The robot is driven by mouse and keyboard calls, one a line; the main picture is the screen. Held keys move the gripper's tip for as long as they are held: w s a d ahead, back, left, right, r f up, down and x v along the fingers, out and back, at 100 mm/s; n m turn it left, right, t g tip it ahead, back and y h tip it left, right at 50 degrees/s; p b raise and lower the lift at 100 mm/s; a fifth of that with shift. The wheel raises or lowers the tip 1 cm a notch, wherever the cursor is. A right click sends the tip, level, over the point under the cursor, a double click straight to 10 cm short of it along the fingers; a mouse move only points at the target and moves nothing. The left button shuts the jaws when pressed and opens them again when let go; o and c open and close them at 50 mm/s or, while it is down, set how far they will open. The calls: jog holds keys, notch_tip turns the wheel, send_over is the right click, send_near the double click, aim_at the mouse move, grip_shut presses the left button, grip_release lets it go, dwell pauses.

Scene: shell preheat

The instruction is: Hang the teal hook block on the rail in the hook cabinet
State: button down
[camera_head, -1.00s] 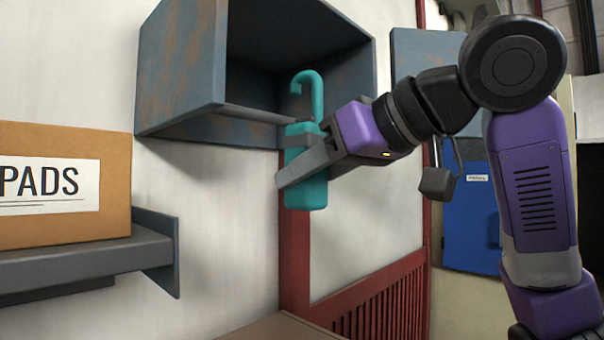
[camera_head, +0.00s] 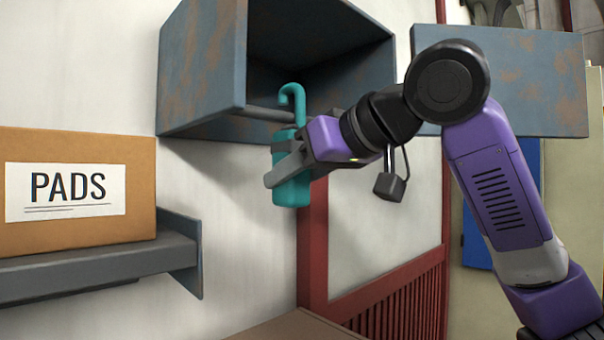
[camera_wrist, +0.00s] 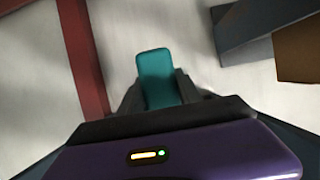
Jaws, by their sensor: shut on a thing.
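The teal hook block (camera_head: 291,180) is held upright in my gripper (camera_head: 285,172), which is shut on its body. Its curved hook (camera_head: 298,105) points up, with the tip bent to the left. The block also shows between the fingers in the wrist view (camera_wrist: 157,80). The hook cabinet (camera_head: 205,75) is a rusty blue-grey box with an open front on the wall. The grey rail (camera_head: 262,113) runs along its lower front. The hook tip appears slightly above the rail and near its right part; I cannot tell whether it is in front of or over it.
A cabinet door panel (camera_head: 515,85) stands open at right. A dark padlock (camera_head: 389,186) hangs below my wrist. A PADS box (camera_head: 125,215) sits on a grey shelf (camera_head: 120,262) at left. Open space lies below the block.

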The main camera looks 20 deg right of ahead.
jog(key=shift+w+a, duration=0.2)
jog(key=shift+w, duration=0.4)
jog(key=shift+f+b, duration=0.65)
jog(key=shift+f, duration=0.4)
jog(key=c, duration=0.7)
grip_release()
jog(key=shift+c, duration=0.2)
jog(key=shift+f, duration=0.1)
